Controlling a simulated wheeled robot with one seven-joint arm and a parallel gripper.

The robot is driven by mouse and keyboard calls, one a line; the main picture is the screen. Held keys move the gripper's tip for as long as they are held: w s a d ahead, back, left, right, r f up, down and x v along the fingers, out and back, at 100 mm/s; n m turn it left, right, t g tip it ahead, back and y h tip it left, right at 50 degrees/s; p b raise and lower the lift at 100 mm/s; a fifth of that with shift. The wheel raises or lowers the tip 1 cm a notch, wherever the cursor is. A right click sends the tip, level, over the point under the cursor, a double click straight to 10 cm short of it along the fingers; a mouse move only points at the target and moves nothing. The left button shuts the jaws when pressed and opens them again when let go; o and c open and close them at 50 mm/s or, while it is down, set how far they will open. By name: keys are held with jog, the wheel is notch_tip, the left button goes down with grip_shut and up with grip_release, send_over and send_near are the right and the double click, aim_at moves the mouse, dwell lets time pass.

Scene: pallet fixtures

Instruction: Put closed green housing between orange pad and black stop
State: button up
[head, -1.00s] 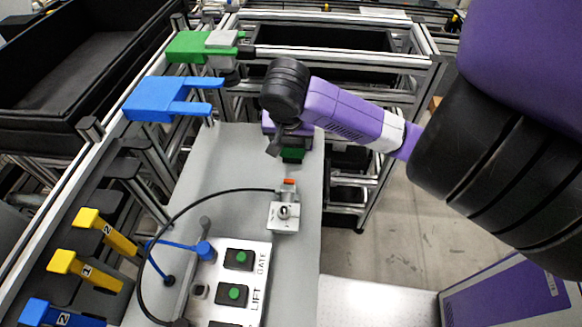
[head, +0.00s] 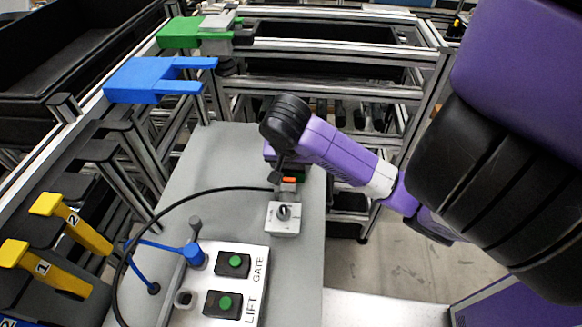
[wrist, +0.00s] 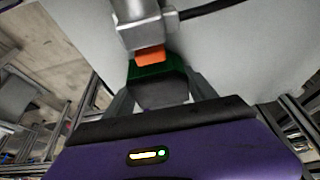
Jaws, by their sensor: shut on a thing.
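My gripper (head: 284,170) is shut on the green housing (wrist: 150,71), whose green edge and dark face show between the fingers in the wrist view. My gripper (wrist: 160,88) reaches over the grey plate there. The orange pad (wrist: 150,56) sits on the near end of a grey metal fixture, right at the green edge of the housing; I cannot tell whether they touch. In the head view the orange pad (head: 289,180) shows just below my gripper, and the housing is mostly hidden. I cannot make out the black stop.
The grey fixture block (head: 284,218) stands on the grey plate (head: 228,165), with a black cable running to it. A button panel (head: 238,265) marked GATE and LIFT stands in front. Blue (head: 150,80) and yellow (head: 75,225) brackets line the left rail. The plate left of my gripper is clear.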

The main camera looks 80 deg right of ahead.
jog(key=shift+f, duration=0.15)
jog(key=o, duration=1.7)
jog(key=shift+c, duration=0.2)
jog(key=shift+r, duration=0.2)
jog(key=shift+r, duration=0.2)
jog(key=p+v, duration=0.8)
jog(key=v, duration=0.3)
jog(key=shift+a+r, duration=0.25)
jog(key=shift+s, duration=0.1)
